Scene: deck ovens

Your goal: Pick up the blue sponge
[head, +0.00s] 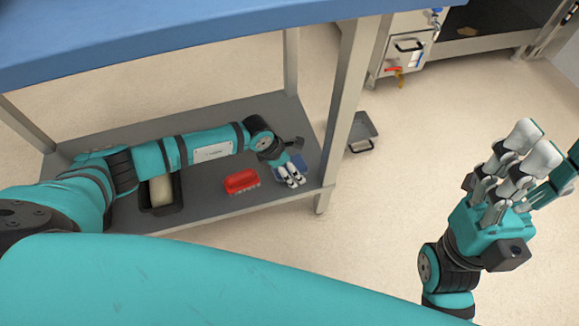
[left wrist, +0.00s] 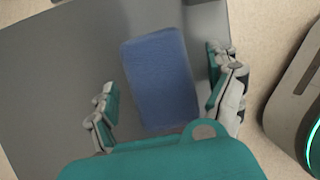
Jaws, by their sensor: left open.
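The blue sponge (head: 284,161) lies on the grey lower shelf of the table, near its right end, partly hidden by my left gripper in the head view. In the left wrist view the sponge (left wrist: 161,82) is a blue block lying flat, set between the fingers. My left gripper (head: 292,181) is open just over the sponge; its fingers (left wrist: 168,103) stand on either side, with gaps between them and the sponge. My right gripper (head: 523,157) is raised over the floor at the right, with its fingers pointing up; nothing shows in it.
A red brush (head: 241,181) lies on the shelf (head: 215,212) left of the sponge. A black tray (head: 160,208) with a pale block stands further left. A table leg (head: 346,110) rises right of the sponge under the blue tabletop (head: 180,30).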

